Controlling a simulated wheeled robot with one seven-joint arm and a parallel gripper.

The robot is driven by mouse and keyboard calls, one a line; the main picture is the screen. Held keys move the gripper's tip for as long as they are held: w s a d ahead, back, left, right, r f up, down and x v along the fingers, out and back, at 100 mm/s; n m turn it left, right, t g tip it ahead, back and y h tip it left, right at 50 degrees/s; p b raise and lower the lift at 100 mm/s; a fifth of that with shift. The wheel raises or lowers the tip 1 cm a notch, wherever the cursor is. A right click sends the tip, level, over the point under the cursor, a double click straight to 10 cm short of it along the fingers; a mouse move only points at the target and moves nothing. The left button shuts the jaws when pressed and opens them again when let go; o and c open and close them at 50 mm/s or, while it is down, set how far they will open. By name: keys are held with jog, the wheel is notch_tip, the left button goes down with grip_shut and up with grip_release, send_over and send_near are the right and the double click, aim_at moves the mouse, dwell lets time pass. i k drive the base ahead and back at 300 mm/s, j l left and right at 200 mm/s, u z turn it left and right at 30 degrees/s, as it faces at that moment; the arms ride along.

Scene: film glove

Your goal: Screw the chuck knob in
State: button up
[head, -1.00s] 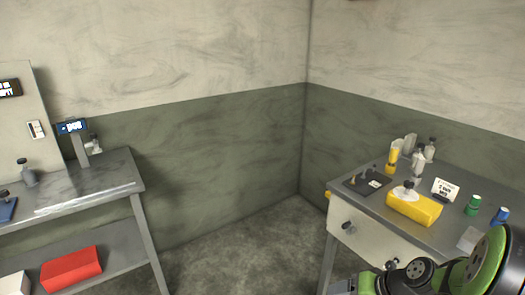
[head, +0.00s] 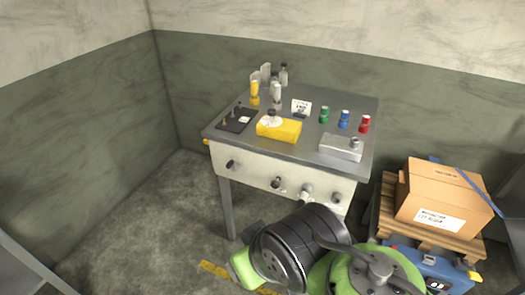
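The work table (head: 325,98) stands against the wall in the head view. Its pale front panel (head: 255,176) carries several small dark or grey knob-like parts, including one at the left (head: 230,164), one near the middle (head: 277,183) and a paler one farther right (head: 307,191). I cannot tell which part is the chuck knob. My green and black arm fills the lower middle, in front of the table, and hides part of its lower front. My gripper's fingers cannot be made out.
On the table are a yellow block (head: 279,129), a dark tray (head: 236,121), a grey box (head: 341,147), bottles at the back, and green (head: 324,115), blue (head: 344,119) and red (head: 365,124) containers. A cardboard box (head: 440,195) on a pallet stands right. Floor left is clear.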

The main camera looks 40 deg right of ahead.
aim_at(275, 185)
jog(key=z, duration=1.15)
